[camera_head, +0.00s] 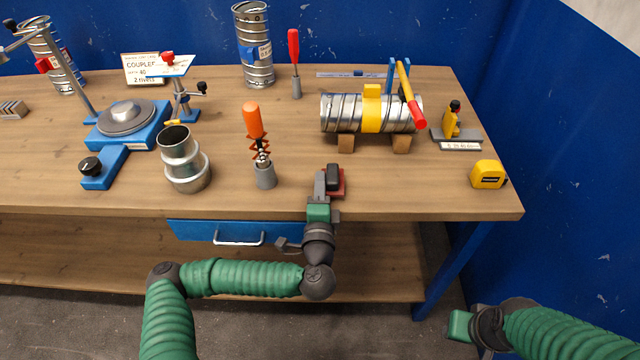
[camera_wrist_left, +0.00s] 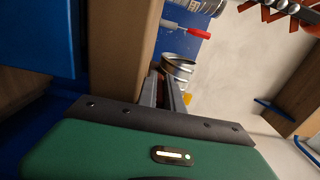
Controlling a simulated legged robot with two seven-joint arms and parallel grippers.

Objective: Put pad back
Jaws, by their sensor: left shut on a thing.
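The pad (camera_head: 335,178), a dark block on a red base, is at the front edge of the workbench (camera_head: 400,190). My left gripper (camera_head: 322,187) reaches up to it from the front and is shut on it. Whether the pad rests on the bench top or hangs just above it, I cannot tell. In the left wrist view the fingers (camera_wrist_left: 168,95) point away close together, and the pad is not clear there. My right gripper (camera_head: 462,325) is low at the right, off the bench, and its fingers cannot be made out.
An orange-handled tool in a grey holder (camera_head: 264,176) and a metal duct fitting (camera_head: 184,160) stand left of the pad. A spiral duct (camera_head: 345,113) lies on wooden blocks behind. A yellow tape measure (camera_head: 488,175) sits at right. A blue drawer (camera_head: 195,231) is below.

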